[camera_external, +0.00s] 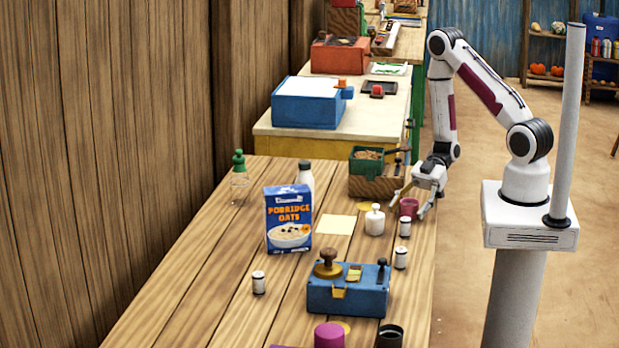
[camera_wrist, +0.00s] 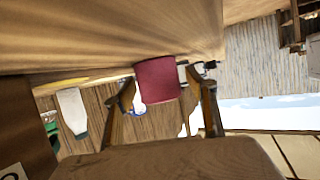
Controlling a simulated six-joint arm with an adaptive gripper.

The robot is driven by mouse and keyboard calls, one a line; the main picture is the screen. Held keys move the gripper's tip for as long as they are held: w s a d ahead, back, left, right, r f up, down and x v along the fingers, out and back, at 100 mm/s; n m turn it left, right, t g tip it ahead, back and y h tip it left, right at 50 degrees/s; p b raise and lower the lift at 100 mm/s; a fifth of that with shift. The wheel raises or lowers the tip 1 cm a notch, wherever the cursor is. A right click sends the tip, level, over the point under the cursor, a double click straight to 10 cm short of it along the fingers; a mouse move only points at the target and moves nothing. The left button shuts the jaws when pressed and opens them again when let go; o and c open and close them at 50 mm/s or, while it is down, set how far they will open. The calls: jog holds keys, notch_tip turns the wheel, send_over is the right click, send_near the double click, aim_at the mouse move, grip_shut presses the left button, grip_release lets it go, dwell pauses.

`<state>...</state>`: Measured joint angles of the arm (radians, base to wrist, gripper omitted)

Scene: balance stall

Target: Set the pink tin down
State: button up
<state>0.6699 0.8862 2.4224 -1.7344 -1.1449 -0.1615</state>
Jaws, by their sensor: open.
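The pink tin (camera_external: 408,208), a short dark-pink cylinder, appears to stand upright on the wooden table (camera_external: 215,275) near its right edge. My gripper (camera_external: 411,202) is open, with a finger on either side of the tin. In the wrist view, the tin (camera_wrist: 158,80) shows between the spread fingertips (camera_wrist: 162,88), with the table surface along the top of the picture. I see a gap on the right side of the tin; on the left, contact is hard to tell.
A white bottle (camera_external: 375,220) and small white-labelled jars (camera_external: 404,227) (camera_external: 400,258) stand close by. A green box on a wooden block (camera_external: 375,186) is just behind. A blue device (camera_external: 347,290), porridge box (camera_external: 288,218) and magenta tin (camera_external: 329,336) stand farther off.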

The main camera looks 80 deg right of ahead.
jog(key=c, duration=1.3)
jog(key=shift+r, duration=0.2)
notch_tip(320, 180, up, 10)
jog(key=shift+f, duration=0.15)
dwell(0.3)
dwell(0.5)
